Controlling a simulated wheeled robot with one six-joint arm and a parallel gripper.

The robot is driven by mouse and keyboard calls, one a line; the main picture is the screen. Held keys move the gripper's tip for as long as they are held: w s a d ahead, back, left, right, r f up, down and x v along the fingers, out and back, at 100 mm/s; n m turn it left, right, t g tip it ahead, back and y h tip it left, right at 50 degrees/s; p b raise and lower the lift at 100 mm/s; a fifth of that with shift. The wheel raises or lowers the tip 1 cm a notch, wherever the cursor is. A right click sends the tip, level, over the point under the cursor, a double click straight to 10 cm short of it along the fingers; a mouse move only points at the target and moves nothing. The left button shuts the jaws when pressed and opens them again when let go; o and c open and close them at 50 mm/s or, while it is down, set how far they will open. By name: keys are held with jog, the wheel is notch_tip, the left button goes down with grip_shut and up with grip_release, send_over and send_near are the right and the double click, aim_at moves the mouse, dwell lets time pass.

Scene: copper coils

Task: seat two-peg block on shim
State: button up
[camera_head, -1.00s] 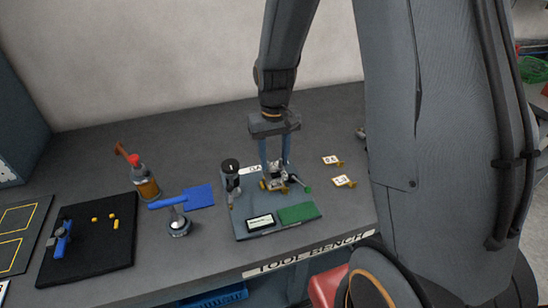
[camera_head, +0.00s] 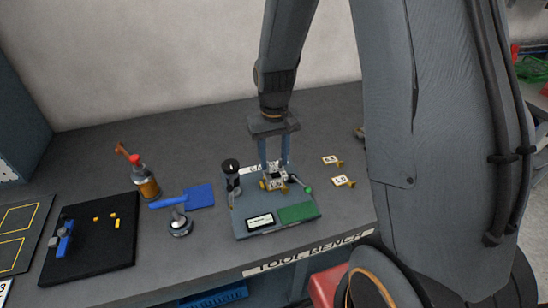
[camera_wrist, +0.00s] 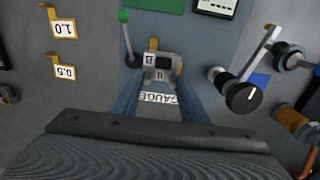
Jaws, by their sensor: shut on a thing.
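My gripper (camera_head: 274,165) points down over the gauge fixture, its two blue-grey fingers shut on a small metallic block. The block (camera_head: 276,176) is low over the fixture's back half. In the wrist view the block (camera_wrist: 163,62) sits between the fingertips (camera_wrist: 163,82) and bears a white tag with a "B". A brass-coloured part (camera_wrist: 153,44) shows at the block's edge. The block's pegs and underside are hidden, so I cannot tell whether it touches a shim beneath. Two tagged brass shims lie on the bench at right, "1.0" (camera_head: 343,181) and "0.5" (camera_head: 331,160).
The fixture plate (camera_head: 243,228) carries a black-topped post (camera_head: 230,175), a green-knobbed lever (camera_head: 307,188), a green pad (camera_head: 297,212) and a display (camera_head: 260,221).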

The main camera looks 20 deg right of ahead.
aim_at(274, 171)
jog(key=shift+f+b, duration=0.45)
jog(key=shift+f, duration=1.2)
dwell(1.6)
jog(key=o, duration=1.7)
jog(key=shift+r, duration=0.1)
jog(key=shift+r+p, duration=2.8)
jog(key=shift+r, duration=0.65)
jog(key=shift+s, duration=0.1)
jog(key=s+t+b, duration=0.1)
jog(key=s+b, duration=0.8)
jog(key=s, duration=0.2)
jog(key=shift+s, duration=0.4)
